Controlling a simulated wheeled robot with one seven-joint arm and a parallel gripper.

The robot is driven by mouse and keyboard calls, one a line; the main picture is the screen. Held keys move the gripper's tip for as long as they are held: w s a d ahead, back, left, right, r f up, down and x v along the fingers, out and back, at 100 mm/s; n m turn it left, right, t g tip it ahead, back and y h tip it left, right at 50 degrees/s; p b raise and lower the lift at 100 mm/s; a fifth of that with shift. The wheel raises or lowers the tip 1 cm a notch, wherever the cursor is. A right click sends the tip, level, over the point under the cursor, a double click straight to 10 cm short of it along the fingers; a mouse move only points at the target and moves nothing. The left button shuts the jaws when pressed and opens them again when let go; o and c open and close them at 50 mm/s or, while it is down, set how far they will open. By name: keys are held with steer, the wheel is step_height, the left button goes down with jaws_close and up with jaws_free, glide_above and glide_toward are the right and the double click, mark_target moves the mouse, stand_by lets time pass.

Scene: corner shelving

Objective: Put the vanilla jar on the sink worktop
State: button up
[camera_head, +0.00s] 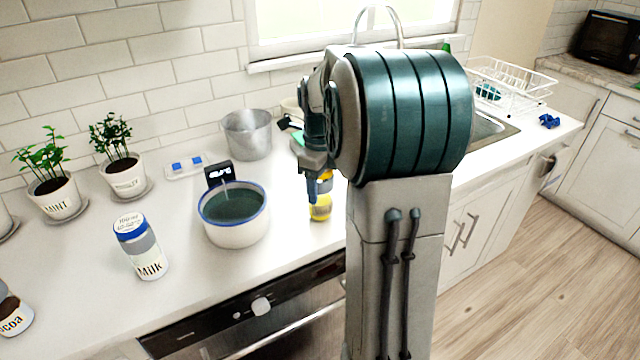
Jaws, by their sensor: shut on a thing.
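A small yellow jar (320,209) is in the grip of my gripper (319,186), over the worktop just right of the white pot. My gripper points down and is shut on it. The jar's label cannot be read, so I cannot confirm it is the vanilla jar. I cannot tell whether its base touches the surface. The white worktop (190,265) runs along the wall. The sink (490,126) shows in part at the right, with my arm hiding the stretch in front of it.
A white pot with a blue rim (236,236), a milk container (142,246) and a grey metal pot (247,137) stand left of the jar. Potted herbs (122,170) line the wall. A white dish rack (505,88) is behind the sink. A dark blue item (549,121) lies right of it.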

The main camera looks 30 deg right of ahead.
steer(key=shift+f, duration=0.15)
steer(key=shift+f, duration=0.15)
steer(key=o, duration=1.2)
steer(key=shift+o, duration=0.2)
